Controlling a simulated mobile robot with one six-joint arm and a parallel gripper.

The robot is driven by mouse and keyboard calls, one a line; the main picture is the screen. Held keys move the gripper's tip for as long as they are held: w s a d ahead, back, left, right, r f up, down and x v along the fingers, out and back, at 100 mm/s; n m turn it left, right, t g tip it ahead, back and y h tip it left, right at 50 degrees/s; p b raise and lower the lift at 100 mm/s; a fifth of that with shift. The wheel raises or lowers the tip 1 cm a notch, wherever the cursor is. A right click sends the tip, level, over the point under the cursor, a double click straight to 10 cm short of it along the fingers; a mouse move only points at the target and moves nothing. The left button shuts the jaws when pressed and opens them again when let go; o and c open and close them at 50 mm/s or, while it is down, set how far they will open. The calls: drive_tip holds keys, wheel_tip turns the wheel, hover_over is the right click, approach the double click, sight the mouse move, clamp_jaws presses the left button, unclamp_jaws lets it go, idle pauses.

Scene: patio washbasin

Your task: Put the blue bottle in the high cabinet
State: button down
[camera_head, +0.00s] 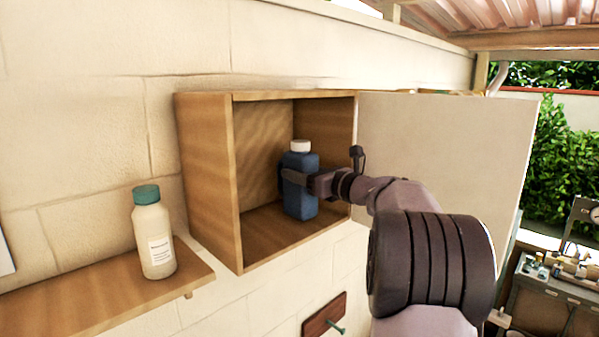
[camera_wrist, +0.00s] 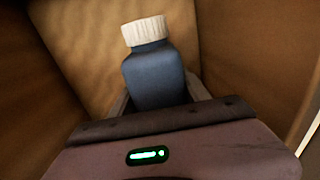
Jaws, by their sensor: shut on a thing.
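The blue bottle (camera_head: 301,203) with a white cap is upright inside the open wooden high cabinet (camera_head: 207,175). My gripper (camera_head: 296,178) reaches in from the right and is shut on the bottle around its upper body. In the head view the bottle's base is close to the cabinet floor; I cannot tell whether it touches. In the wrist view the blue bottle (camera_wrist: 155,76) sits between my gripper's fingers (camera_wrist: 155,98), with the cabinet's wooden walls (camera_wrist: 90,45) around it. The bottle's lower part is hidden there by the gripper body.
The white cabinet door (camera_head: 445,150) stands open on the right, just behind my arm. A cream bottle with a teal cap (camera_head: 154,240) stands on a wooden shelf (camera_head: 95,295) at the left. A wooden plate with a peg (camera_head: 325,315) is on the wall below.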

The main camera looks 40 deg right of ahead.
drive_tip(key=shift+s+f, duration=0.1)
drive_tip(key=c, duration=0.5)
unclamp_jaws()
drive_tip(key=s+b, duration=0.1)
drive_tip(key=s, duration=0.3)
drive_tip(key=s+b, duration=0.1)
drive_tip(key=s, duration=0.3)
drive_tip(key=s+d, duration=0.1)
drive_tip(key=s, duration=0.3)
drive_tip(key=shift+b, duration=0.4)
drive_tip(key=shift+a, duration=0.1)
